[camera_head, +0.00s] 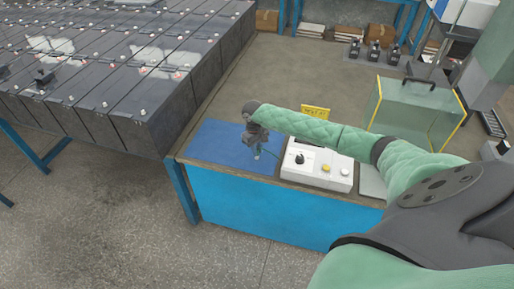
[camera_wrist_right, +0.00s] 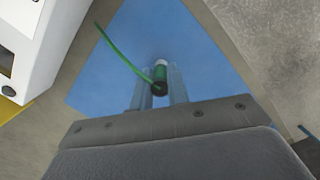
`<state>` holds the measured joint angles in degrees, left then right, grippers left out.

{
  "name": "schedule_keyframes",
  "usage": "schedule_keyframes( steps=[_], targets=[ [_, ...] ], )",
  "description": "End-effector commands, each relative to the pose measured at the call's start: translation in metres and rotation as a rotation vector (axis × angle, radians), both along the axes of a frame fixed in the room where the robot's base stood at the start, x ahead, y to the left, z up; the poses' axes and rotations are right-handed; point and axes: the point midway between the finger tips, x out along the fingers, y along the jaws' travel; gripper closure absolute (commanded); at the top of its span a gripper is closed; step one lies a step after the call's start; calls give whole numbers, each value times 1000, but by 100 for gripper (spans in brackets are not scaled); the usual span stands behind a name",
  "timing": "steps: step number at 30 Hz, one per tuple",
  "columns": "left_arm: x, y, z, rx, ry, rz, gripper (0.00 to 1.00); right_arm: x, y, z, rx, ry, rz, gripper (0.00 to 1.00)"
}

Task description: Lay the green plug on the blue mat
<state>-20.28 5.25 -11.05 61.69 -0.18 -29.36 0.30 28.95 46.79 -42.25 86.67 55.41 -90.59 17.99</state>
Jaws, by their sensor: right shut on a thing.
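The green plug (camera_wrist_right: 160,76) has a pale end and a green cable (camera_wrist_right: 115,50) that runs off to the upper left in the right wrist view. My right gripper (camera_wrist_right: 159,92) is shut on it, with one finger on each side. The blue mat (camera_wrist_right: 195,45) lies behind the plug in that view. In the head view, my right gripper (camera_head: 257,150) is over the right part of the blue mat (camera_head: 215,142) at the bench's front left corner. The plug is small there, and I cannot tell whether it touches the mat. My left gripper is not in view.
A white box with knobs (camera_head: 318,168) stands right of the mat, with a yellow sign (camera_head: 315,111) behind it. A clear case with yellow edges (camera_head: 412,112) stands further right. Rows of dark batteries (camera_head: 130,60) fill the left. The middle of the bench is clear.

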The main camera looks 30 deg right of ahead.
Motion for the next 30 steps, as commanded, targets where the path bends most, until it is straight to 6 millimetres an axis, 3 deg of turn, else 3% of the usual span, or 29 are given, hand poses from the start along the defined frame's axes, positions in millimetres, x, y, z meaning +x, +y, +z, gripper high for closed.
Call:
schedule_keyframes(
  steps=[12,13,15,16,25,30],
  targets=[
    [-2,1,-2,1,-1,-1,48,0,0,-4,1,0,1,100],
    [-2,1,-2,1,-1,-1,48,0,0,-4,1,0,1,78],
    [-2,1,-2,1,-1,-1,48,0,0,-4,1,0,1,64],
    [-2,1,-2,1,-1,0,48,0,0,-4,0,0,1,62],
    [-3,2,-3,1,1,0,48,0,0,-3,0,-1,0,62],
    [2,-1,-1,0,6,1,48,3,0,10,1,-4,1,62]
  ],
)
